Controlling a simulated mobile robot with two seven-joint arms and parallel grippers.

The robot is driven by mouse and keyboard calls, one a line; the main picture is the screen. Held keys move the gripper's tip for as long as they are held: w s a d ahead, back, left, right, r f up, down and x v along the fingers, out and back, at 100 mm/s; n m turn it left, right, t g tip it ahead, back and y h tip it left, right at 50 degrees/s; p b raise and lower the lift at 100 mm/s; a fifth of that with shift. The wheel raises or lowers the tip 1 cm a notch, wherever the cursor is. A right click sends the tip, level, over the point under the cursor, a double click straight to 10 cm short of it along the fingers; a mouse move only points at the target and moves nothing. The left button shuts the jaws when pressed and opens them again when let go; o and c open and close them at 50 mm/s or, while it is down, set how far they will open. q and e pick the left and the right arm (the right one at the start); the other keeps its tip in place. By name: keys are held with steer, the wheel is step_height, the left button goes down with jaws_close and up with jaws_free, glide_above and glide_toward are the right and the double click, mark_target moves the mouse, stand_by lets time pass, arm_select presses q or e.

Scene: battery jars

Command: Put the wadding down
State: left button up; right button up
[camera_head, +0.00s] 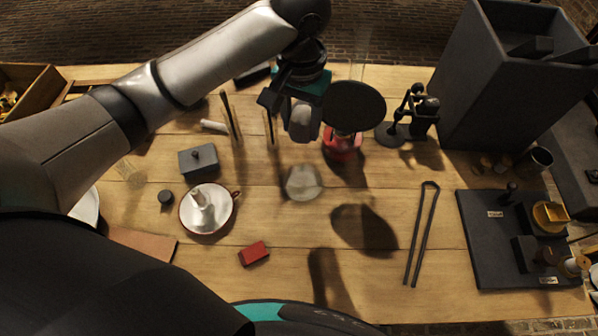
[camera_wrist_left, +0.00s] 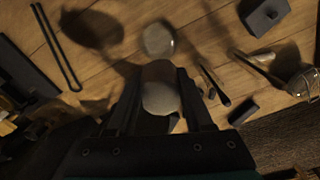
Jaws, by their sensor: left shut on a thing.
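My left gripper (camera_head: 301,110) is shut on the wadding (camera_head: 300,124), a pale grey, rounded lump. It holds the wadding above the middle of the table. In the left wrist view the wadding (camera_wrist_left: 161,92) sits between the two dark fingers (camera_wrist_left: 160,98). A pale, round, glass-like thing (camera_head: 304,183) stands on the table below and in front of the gripper. My right gripper is not in view.
A black disc (camera_head: 354,106) and a red thing (camera_head: 342,145) stand close right of my gripper. Dark tongs (camera_head: 421,235) lie right of centre. A white dish (camera_head: 225,216), grey lidded box (camera_head: 188,163) and red block (camera_head: 254,254) are to the left. The front middle is mostly clear.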

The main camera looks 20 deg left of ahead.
arm_select(q)
step_height(320, 180, down, 16)
steer(key=b, duration=0.4)
steer(key=shift+d+r, duration=0.1)
step_height(320, 180, down, 3)
steer(key=shift+f+b, duration=0.2)
steer(key=shift+b, duration=0.4)
steer(key=shift+w+f, duration=0.1)
steer(key=shift+f, duration=0.25)
steer(key=shift+f, duration=0.1)
steer(key=o, duration=1.2)
step_height(320, 180, up, 12)
steer(key=p, duration=0.3)
